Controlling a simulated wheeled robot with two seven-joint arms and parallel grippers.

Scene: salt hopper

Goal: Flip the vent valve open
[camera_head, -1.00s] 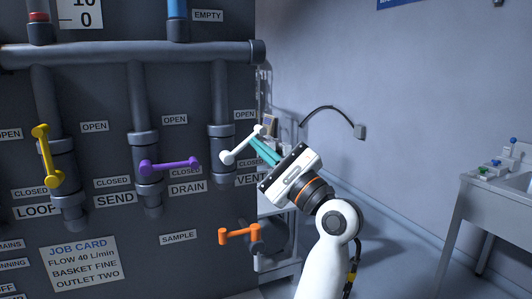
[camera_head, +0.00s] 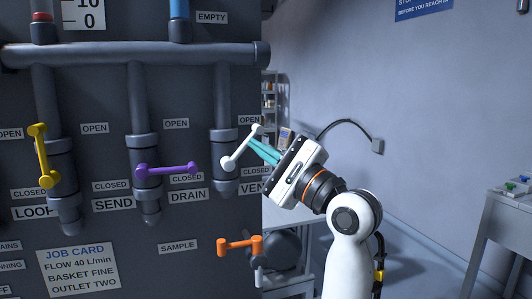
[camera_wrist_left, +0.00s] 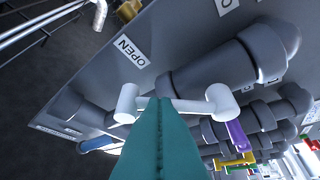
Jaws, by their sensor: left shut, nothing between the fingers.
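The vent valve has a white lever (camera_head: 241,148) on the rightmost vertical pipe of the dark panel. It tilts up to the right, its free knob near the OPEN label (camera_head: 247,120). The VENT label (camera_head: 249,188) below is partly cut off by the panel edge. My left gripper (camera_head: 253,144) is shut and empty, its teal fingers reaching from the right to the lever. In the left wrist view the fingertips (camera_wrist_left: 160,101) lie against or just in front of the white lever (camera_wrist_left: 188,105); contact is hard to tell. My right gripper is not in view.
A purple drain lever (camera_head: 167,170) and a yellow lever (camera_head: 43,155) are on pipes to the left. An orange sample lever (camera_head: 240,245) sits below the vent pipe. A horizontal pipe (camera_head: 130,53) crosses above. A grey table (camera_head: 505,215) stands far right.

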